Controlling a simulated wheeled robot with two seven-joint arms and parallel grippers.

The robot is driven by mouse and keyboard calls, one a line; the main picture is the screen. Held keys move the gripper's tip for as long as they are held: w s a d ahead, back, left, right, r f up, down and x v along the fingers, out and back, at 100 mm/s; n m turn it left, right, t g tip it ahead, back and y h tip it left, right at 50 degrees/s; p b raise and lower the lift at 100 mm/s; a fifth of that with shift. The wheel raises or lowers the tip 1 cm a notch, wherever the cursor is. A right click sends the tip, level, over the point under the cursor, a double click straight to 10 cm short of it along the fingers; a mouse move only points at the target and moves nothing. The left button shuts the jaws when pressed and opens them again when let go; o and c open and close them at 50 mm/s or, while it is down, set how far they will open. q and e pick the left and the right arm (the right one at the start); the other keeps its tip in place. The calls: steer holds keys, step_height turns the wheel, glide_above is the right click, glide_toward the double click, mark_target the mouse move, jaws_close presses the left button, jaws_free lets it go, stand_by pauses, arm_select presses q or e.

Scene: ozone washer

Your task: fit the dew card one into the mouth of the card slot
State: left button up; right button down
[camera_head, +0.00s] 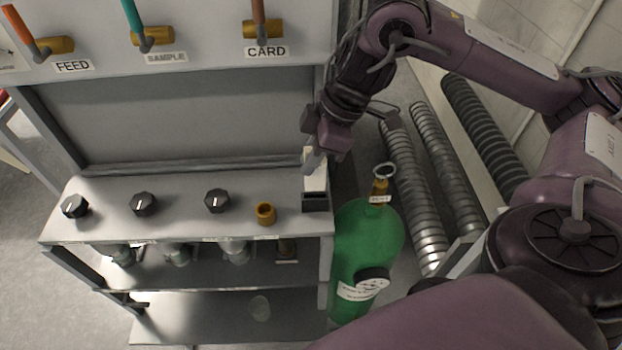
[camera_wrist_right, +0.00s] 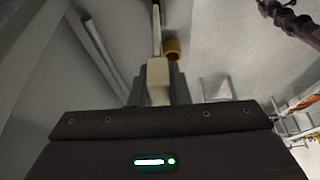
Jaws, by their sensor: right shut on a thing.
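The dew card one is a pale cream card (camera_head: 316,182). My right gripper (camera_head: 314,158) is shut on it, and it stands roughly upright below the fingers. The card slot, a dark block (camera_head: 316,203), sits at the right end of the grey bench top. The card's lower edge meets the slot's top in the head view; I cannot tell whether it is inside the mouth. In the right wrist view the card (camera_wrist_right: 158,80) shows between the fingers, and the slot cannot be made out. My left gripper is not in view.
A brass cup (camera_head: 265,213) stands just left of the slot, with several black knobs (camera_head: 217,200) further left. A green gas bottle (camera_head: 368,240) with a brass valve stands close right of the bench. Levers labelled FEED, SAMPLE and CARD (camera_head: 264,28) are on the panel above.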

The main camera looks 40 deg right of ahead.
mark_target(311, 190)
steer(key=shift+f, duration=0.8)
step_height(311, 190, down, 3)
steer(key=shift+f, duration=0.55)
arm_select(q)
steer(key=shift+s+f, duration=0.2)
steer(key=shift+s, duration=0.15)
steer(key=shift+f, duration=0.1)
arm_select(e)
steer(key=shift+f, duration=0.1)
steer(key=c, duration=1.4)
jaws_free()
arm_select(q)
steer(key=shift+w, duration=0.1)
arm_select(e)
steer(key=shift+o, duration=0.2)
